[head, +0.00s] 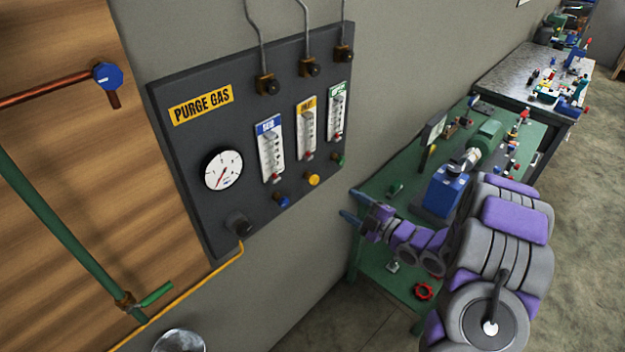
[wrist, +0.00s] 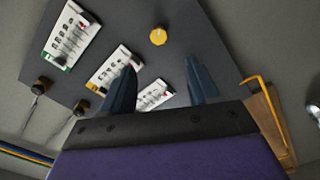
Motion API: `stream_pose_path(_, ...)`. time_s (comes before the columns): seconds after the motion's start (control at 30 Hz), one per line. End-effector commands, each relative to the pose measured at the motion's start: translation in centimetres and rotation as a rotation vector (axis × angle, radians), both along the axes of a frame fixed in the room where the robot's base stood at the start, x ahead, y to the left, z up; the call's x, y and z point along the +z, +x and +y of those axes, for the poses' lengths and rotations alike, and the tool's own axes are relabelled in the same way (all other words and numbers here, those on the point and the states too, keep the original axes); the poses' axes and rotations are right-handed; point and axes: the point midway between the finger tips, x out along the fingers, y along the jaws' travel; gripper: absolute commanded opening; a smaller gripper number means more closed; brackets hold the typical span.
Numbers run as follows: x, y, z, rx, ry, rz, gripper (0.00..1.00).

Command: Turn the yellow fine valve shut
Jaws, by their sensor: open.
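The yellow fine valve (head: 313,179) is a small round knob low on the dark purge gas panel (head: 205,150), under the yellow-labelled flowmeter (head: 306,127). In the wrist view a yellow knob with a pale mark (wrist: 158,36) shows beyond and between my fingertips. My gripper (head: 352,208) is at the lower right of the panel, with its fingers pointing left. In the wrist view my gripper (wrist: 162,70) has its two blue fingers apart with nothing between them. It is clear of the knob.
A blue knob (head: 282,201) and a green knob (head: 338,159) sit either side of the yellow one. A gauge (head: 222,169) and a dark knob (head: 238,223) are further left. A green bench (head: 385,275) with a blue machine (head: 442,192) stands behind my arm.

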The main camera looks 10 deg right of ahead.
Motion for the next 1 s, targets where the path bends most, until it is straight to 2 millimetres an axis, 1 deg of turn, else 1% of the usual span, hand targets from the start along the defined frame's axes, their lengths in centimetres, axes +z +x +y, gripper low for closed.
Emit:
stream_pose_path(0.1, 0.0, 1.5, 0.9, 0.002, 0.003, -0.002, 0.60)
stream_pose_path(0.47, -0.1, 6.0, 4.2, 0.001, 0.004, 0.001, 0.60)
stream_pose_path(0.7, -0.2, 9.0, 6.7, 0.002, 0.001, 0.004, 0.60)
stream_pose_path(0.9, 0.0, 11.2, 8.0, 0.000, 0.002, 0.000, 0.60)
stream_pose_path(1.0, -0.1, 11.9, 8.5, 0.000, 0.002, 0.002, 0.60)
